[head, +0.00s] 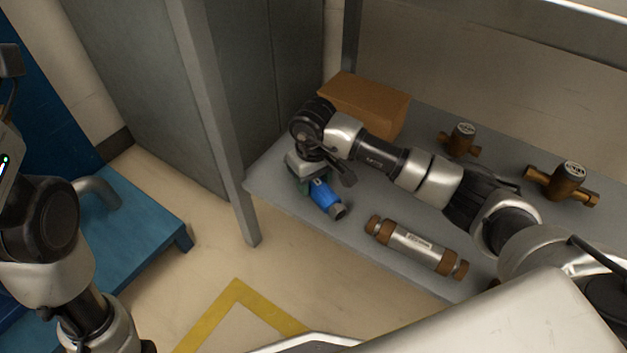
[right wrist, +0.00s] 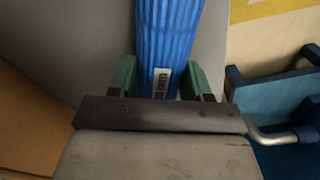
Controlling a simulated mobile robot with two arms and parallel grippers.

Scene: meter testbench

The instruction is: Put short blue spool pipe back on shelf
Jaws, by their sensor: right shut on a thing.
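The short blue spool pipe (head: 324,194) is at the left end of the grey shelf (head: 365,258), with a grey end fitting pointing to the lower right. My right gripper (head: 308,184) is shut on it. In the right wrist view the ribbed blue pipe (right wrist: 168,45) sits between the green fingers of my right gripper (right wrist: 165,80), and a white label shows on it. The pipe is over or on the shelf surface; I cannot tell whether it touches. My left arm shows at the left edge of the head view, but its gripper is out of view.
A cardboard box (head: 368,104) stands at the back left of the shelf. Two brass meters (head: 461,139) (head: 562,184) stand further right. A silver pipe with brown ends (head: 415,248) lies near the front edge. A grey upright post (head: 217,120) stands left of the shelf, beyond it a blue step (head: 130,232).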

